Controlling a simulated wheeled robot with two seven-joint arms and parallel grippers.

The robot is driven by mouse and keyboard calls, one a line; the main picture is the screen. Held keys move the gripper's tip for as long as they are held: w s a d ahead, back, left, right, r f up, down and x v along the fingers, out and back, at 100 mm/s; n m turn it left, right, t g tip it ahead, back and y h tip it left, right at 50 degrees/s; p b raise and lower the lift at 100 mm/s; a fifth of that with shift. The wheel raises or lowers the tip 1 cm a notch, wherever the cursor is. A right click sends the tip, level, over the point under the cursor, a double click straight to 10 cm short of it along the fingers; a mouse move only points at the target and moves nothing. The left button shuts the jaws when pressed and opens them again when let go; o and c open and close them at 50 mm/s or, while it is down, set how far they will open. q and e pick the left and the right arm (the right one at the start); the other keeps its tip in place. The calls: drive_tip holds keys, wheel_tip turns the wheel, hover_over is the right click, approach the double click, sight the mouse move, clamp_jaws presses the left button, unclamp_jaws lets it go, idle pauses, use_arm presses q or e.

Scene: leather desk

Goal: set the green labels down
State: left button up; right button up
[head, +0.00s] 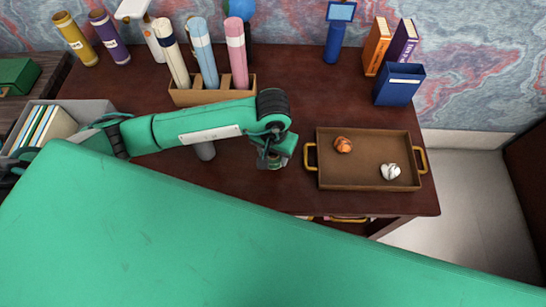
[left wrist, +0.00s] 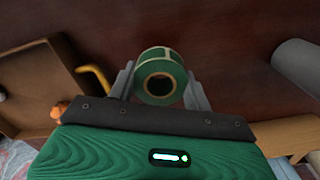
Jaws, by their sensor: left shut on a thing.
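The green labels (left wrist: 158,56) are a small green roll with a pale band and a dark hole in its middle, seen in the left wrist view. My left gripper (head: 272,162) is shut on the roll, with one finger on each side of it. In the head view the gripper hangs over the desk (head: 245,183), just left of the brown tray (head: 365,180); the roll itself is mostly hidden there by the gripper. I cannot tell how far it is above the desk. My right gripper is not in view.
The tray has gold handles and holds an orange lump (head: 343,145) and a white lump (head: 390,171). A grey cylinder (head: 204,150) stands behind my left arm. A wooden holder (head: 190,97) with several rolls stands at the back. A blue box (head: 400,86) stands behind the tray.

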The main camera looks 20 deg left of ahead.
sight(273, 161)
use_arm(q)
wheel_tip(273, 161, down, 3)
drive_tip(key=shift+f+p, duration=0.15)
drive_tip(key=shift+p, duration=0.25)
drive_tip(key=shift+f, duration=0.2)
drive_tip(key=shift+f, duration=0.1)
drive_tip(key=shift+f+b, duration=0.1)
drive_tip(key=shift+b, duration=0.25)
drive_tip(key=o, duration=1)
